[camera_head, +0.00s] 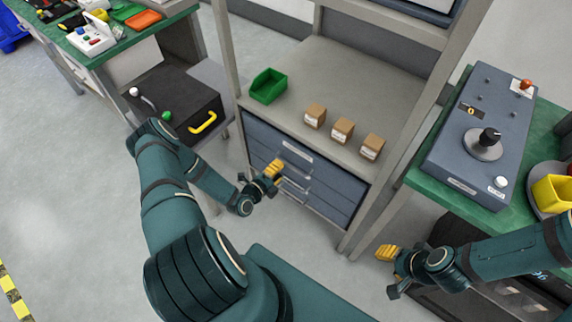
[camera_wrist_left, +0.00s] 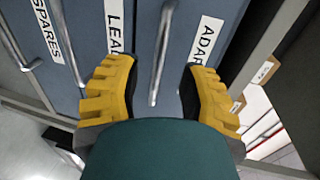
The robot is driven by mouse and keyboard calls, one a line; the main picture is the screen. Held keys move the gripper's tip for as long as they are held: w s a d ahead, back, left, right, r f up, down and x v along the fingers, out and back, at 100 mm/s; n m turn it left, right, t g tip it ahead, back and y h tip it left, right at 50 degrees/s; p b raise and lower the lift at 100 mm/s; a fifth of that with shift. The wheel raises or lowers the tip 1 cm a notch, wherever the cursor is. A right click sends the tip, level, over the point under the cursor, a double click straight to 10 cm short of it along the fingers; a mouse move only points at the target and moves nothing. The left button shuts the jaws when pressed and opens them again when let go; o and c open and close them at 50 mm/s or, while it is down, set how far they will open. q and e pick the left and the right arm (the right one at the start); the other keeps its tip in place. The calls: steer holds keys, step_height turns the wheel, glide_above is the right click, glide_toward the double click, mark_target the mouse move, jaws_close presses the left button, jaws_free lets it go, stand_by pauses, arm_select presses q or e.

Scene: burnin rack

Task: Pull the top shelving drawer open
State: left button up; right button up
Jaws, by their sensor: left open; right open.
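The shelving drawer unit has blue-grey drawers stacked under a grey shelf. The top drawer (camera_head: 328,166), just under the shelf, looks closed; its label, partly seen in the left wrist view, starts "ADAP" (camera_wrist_left: 205,40). Its metal bar handle (camera_wrist_left: 162,52) lies between the yellow fingers of my left gripper (camera_wrist_left: 160,75), with a gap to each finger. My left gripper (camera_head: 274,169) is open and in front of the drawers in the head view, hiding part of them. My right gripper (camera_head: 387,252) is open and empty, right of the unit.
Lower drawers labelled "LEA" (camera_wrist_left: 115,25) and "SPARES" (camera_wrist_left: 45,30) have similar bar handles. A green bin (camera_head: 268,86) and three cardboard boxes (camera_head: 343,131) stand on the shelf. A blue-grey control box (camera_head: 480,130) sits on the right bench. Floor before the unit is clear.

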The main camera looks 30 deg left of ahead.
mark_target(286, 163)
arm_select(q)
steer(key=shift+b+x, duration=0.35)
steer(key=shift+x, duration=2.1)
jaws_close()
